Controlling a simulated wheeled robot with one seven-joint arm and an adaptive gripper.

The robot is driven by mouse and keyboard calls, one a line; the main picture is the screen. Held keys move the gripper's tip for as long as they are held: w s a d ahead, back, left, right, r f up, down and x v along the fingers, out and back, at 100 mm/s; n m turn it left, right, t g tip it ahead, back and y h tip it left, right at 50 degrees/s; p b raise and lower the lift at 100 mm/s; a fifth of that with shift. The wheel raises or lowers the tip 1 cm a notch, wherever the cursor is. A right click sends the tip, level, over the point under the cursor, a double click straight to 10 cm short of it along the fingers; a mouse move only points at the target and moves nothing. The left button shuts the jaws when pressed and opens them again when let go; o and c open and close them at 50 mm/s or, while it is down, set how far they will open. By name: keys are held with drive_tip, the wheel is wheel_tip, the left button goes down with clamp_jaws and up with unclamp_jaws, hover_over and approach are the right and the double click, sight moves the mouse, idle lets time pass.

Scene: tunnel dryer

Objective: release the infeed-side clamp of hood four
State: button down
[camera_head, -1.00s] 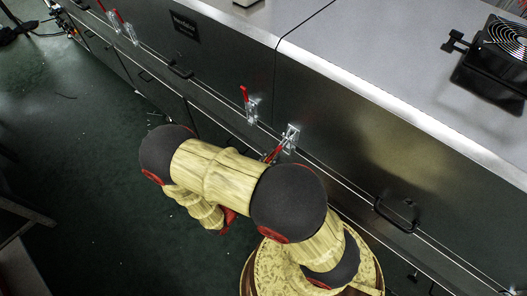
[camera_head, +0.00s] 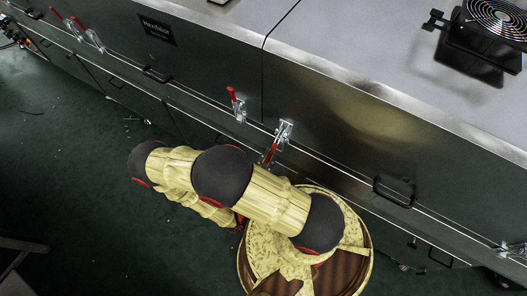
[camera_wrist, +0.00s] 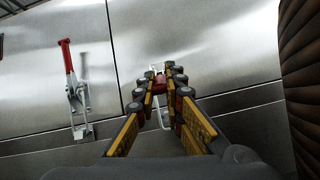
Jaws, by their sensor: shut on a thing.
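A toggle clamp (camera_head: 283,130) sits on the dryer front just right of a vertical seam, its red lever (camera_head: 268,156) pointing down and outward toward my arm. In the wrist view the red lever (camera_wrist: 160,80) is between the fingertips of my gripper (camera_wrist: 161,84), which is shut on it. In the head view my arm hides the gripper. A second clamp (camera_head: 238,110) is left of the seam with its red lever upright; it also shows in the wrist view (camera_wrist: 76,90), apart from my fingers. I cannot read which hood each clamp belongs to.
More red-levered clamps (camera_head: 94,38) are far left along the front. A fan unit (camera_head: 490,28) lies on the dryer top. The dark green floor (camera_head: 75,160) at left is mostly clear.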

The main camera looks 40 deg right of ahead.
drive_tip(key=shift+f, duration=0.15)
idle(0.5)
drive_tip(key=c, duration=1.9)
unclamp_jaws()
drive_tip(key=v, duration=1.2)
drive_tip(key=shift+w+d+f, duration=0.1)
drive_tip(key=shift+w+f, duration=0.05)
